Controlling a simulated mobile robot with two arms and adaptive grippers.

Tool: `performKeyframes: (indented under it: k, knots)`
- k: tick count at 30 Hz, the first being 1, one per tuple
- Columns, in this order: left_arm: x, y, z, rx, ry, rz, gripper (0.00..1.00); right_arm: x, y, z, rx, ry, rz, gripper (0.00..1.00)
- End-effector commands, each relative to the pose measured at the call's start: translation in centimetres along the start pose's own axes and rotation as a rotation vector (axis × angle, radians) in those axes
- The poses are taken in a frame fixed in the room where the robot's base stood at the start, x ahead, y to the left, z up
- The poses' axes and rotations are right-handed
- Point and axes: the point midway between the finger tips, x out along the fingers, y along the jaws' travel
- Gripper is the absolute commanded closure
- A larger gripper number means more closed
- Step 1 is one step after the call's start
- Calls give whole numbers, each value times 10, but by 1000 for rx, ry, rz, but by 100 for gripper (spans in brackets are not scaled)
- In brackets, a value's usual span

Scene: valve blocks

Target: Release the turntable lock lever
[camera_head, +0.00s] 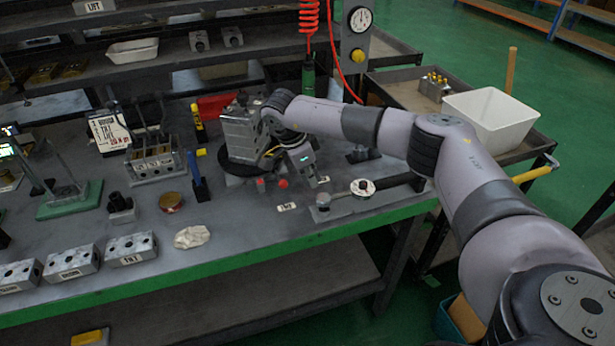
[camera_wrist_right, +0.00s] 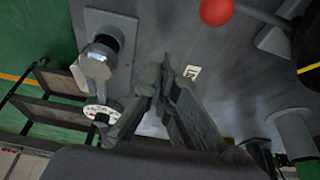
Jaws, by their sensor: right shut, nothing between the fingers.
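The turntable (camera_head: 238,166) is a dark disc on the bench with a grey metal valve block (camera_head: 238,135) on it. A red ball knob (camera_head: 283,184) is at its front right, with another small red piece (camera_head: 260,183) to the left. In the right wrist view a red ball (camera_wrist_right: 215,12) sits on a thin rod at the top edge; it looks like the lock lever's end. My right gripper (camera_head: 318,182) is shut and empty, just right of the red knob. In the right wrist view its fingertips (camera_wrist_right: 170,75) are apart from the ball. My left gripper is not in view.
A small white label (camera_head: 287,207) lies near the bench front. A metal fixture with a round white part (camera_head: 362,187) stands to the right. A pale cloth (camera_head: 192,237) and labelled blocks (camera_head: 131,249) are at the left front. A white bin (camera_head: 491,118) is on the side cart.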

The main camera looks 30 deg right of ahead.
Motion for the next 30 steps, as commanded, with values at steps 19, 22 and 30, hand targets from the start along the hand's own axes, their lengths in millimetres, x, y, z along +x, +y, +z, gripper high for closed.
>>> performKeyframes:
  k: [19,22,30]
  knots:
    - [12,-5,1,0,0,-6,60,-96,-8,-1,2,-3,-8,100]
    - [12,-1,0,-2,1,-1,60,-96,-8,-1,2,-3,-7,100]
    - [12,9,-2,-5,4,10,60,-96,-8,-1,2,-3,-7,100]
